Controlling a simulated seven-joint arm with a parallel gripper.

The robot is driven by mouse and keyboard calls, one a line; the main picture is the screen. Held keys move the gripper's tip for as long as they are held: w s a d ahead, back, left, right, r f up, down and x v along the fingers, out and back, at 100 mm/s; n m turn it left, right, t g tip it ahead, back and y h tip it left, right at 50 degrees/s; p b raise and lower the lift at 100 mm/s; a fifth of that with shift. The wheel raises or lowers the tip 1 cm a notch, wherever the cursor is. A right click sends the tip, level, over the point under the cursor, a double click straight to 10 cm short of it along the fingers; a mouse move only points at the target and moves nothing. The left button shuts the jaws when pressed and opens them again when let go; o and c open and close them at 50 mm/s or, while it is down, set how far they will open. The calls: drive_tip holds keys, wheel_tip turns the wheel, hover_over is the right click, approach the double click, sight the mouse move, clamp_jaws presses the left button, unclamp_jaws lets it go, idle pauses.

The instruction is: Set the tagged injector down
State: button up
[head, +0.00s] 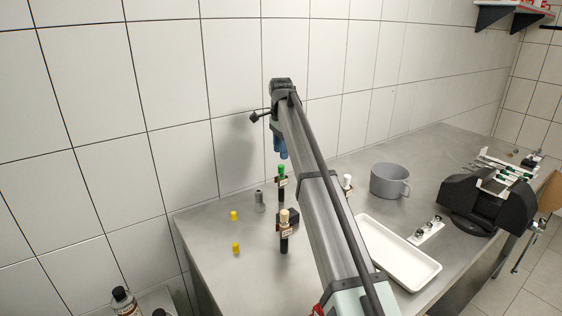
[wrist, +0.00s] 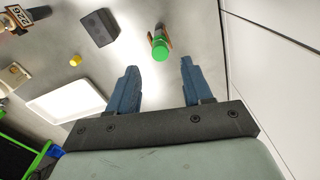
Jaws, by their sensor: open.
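A dark injector with a green cap (head: 281,182) and a small tag on its side stands upright on the steel bench, below my gripper (head: 282,150). My gripper is open, its blue fingers pointing down. In the wrist view, the green cap (wrist: 160,50) shows just beyond and between the two fingertips (wrist: 159,64), with nothing gripped. A second tagged injector with a cream cap (head: 285,238) stands nearer the front; its tag (wrist: 18,18) shows at the wrist view's upper left corner. A third one with a white cap (head: 347,183) is partly hidden behind my arm.
A black block (wrist: 101,27) lies close to the green-capped injector. A grey cylinder (head: 259,200) and two yellow caps (head: 234,215) are to the left. A white tray (head: 431,267), grey mug (head: 388,181), small white rack (head: 419,238) and black machine (head: 505,208) are to the right. The tiled wall is close behind.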

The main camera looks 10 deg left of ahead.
drive_tip(key=shift+r, duration=2.3)
